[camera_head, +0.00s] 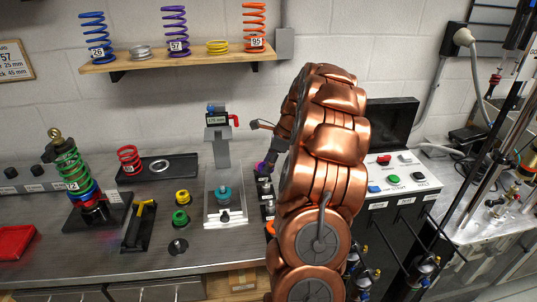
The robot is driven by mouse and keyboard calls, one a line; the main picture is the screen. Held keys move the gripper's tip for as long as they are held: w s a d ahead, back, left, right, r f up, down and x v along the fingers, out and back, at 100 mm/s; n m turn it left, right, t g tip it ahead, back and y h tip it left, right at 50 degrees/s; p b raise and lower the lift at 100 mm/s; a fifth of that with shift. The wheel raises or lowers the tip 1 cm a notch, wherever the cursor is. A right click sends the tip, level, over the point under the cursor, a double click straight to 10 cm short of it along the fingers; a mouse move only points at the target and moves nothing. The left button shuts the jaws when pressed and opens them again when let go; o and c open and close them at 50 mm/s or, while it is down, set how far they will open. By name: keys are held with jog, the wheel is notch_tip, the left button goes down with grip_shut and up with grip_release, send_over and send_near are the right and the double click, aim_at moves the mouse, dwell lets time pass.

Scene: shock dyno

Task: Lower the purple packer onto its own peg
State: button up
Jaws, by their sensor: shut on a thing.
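My gripper (264,174) is seen small, just left of my large copper-coloured arm. It is shut on the purple packer (260,167), of which only a small purple patch shows at the fingers. The gripper is over a dark peg rack (268,211) with white labels on the steel bench. My arm hides the right part of this rack. I cannot tell which peg is the packer's own, nor the gap between packer and peg.
A grey stand with a digital gauge (217,114) rises left of the gripper, a teal part (223,193) at its base. Yellow (182,197) and green (180,217) rings stand further left. A control box (402,182) is to the right. A spring shelf (180,60) hangs above.

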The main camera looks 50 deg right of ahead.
jog(key=shift+w+d+f, duration=0.15)
jog(key=shift+w+f, duration=0.05)
jog(key=shift+w, duration=0.05)
jog(key=b, duration=0.3)
send_over(269, 185)
jog(key=shift+f, duration=3.2)
jog(key=o, duration=1.1)
jog(key=shift+c, duration=0.2)
jog(key=shift+r, duration=0.15)
jog(key=v, duration=1.1)
jog(key=shift+r, duration=0.35)
jog(key=shift+d, duration=0.1)
